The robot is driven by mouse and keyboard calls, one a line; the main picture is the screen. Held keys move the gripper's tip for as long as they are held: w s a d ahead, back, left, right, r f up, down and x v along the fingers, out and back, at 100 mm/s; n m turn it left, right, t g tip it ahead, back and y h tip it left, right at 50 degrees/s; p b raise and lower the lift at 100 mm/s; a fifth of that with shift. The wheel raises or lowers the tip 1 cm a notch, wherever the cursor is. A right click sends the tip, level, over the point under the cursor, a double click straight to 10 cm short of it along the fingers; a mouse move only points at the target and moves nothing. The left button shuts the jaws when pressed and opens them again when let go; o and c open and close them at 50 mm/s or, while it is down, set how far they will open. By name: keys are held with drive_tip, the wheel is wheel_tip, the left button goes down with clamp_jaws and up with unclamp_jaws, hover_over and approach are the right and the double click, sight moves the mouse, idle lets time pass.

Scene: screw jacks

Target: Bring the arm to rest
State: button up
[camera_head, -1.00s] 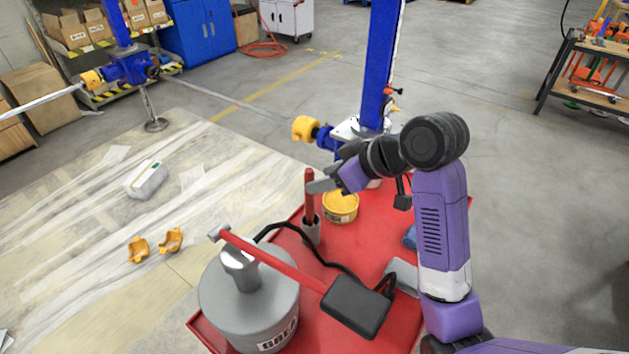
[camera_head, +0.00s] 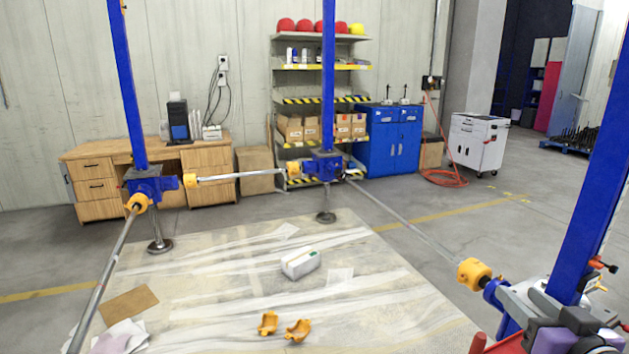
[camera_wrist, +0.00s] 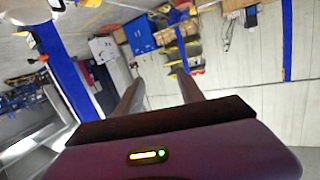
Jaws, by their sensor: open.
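My gripper (camera_wrist: 160,77) shows in the wrist view with its two dark fingers apart and nothing between them. The wrist view is tilted. Beyond the fingers lie the blue cabinet (camera_wrist: 139,35), the wall and shelving at a distance. In the head view only a purple and dark part of my arm shows at the bottom right corner, beside the base of the right blue column (camera_head: 590,190). The fingers cannot be made out there.
Blue screw-jack columns (camera_head: 328,75) are joined by shafts with yellow couplings (camera_head: 474,271). Two yellow cover halves (camera_head: 298,330) and a white box (camera_head: 300,263) lie on the floor sheet. A red edge (camera_head: 510,345) shows at the bottom right. Open floor lies behind the right shaft.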

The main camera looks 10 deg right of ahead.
drive_tip(key=s+a+f+n+y, duration=0.1)
drive_tip(key=s+a+f, duration=0.4)
drive_tip(key=s, duration=0.6)
drive_tip(key=s+a+f+n+y, duration=0.1)
drive_tip(key=s+a+f, duration=0.4)
drive_tip(key=s+a, duration=0.4)
drive_tip(key=s+a+f+n+g+y, duration=0.1)
drive_tip(key=s+a+f, duration=0.5)
drive_tip(key=s, duration=0.7)
drive_tip(key=shift+s+a, duration=0.2)
drive_tip(key=shift+a, duration=0.6)
